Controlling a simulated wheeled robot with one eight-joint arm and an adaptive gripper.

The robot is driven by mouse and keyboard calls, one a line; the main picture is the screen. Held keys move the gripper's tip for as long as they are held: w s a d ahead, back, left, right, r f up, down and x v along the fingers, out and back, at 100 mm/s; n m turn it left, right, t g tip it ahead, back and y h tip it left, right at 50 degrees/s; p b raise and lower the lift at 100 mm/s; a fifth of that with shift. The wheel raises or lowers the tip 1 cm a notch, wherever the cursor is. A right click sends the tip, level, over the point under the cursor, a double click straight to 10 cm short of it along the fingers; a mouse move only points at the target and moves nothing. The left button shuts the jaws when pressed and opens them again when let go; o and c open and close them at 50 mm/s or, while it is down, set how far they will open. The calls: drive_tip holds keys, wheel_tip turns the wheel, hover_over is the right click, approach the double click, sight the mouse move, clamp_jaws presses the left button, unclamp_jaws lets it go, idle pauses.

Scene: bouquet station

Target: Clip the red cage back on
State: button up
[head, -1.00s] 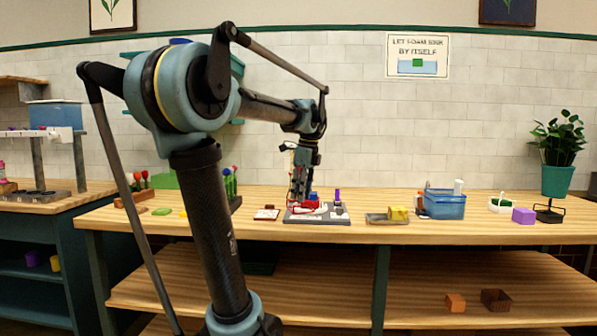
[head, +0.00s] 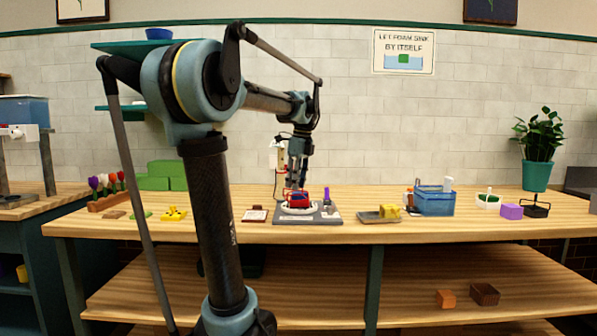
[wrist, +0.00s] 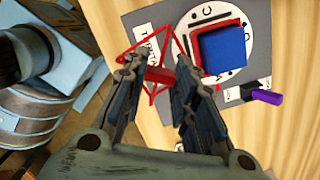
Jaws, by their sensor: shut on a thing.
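My gripper (wrist: 160,75) is shut on the red cage (wrist: 158,76), with a red bar of it between the fingertips in the wrist view. The cage's thin red frame spreads around the fingertips, over the grey board (wrist: 262,62) and its white label. Beside it, to the right in the wrist view, a blue block with a red edge (wrist: 222,52) sits on a white round dial (wrist: 246,68). In the head view my gripper (head: 296,180) is above the board (head: 322,217). I cannot tell whether the cage touches the board; fingers hide part of it.
A purple peg (wrist: 268,97) with a black part is at the board's edge. On the bench, a tray with a yellow block (head: 389,211) and a blue bin (head: 434,202) stand to the right.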

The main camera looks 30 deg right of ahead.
drive_tip(key=w+d+m, duration=0.1)
drive_tip(key=w+d, duration=0.1)
drive_tip(key=w+d+r+m, duration=0.1)
drive_tip(key=w+d, duration=0.1)
drive_tip(key=w, duration=0.1)
drive_tip(key=w+d+r, duration=0.1)
drive_tip(key=w+d, duration=0.1)
drive_tip(key=shift+w+d+r+m, duration=0.15)
drive_tip(key=shift+w+r+m, duration=0.15)
drive_tip(key=shift+m, duration=0.1)
drive_tip(key=shift+f, duration=2.25)
drive_tip(key=shift+f, duration=0.1)
idle(0.4)
drive_tip(key=o, duration=1.4)
drive_tip(key=shift+s+r, duration=0.1)
drive_tip(key=shift+r, duration=2.15)
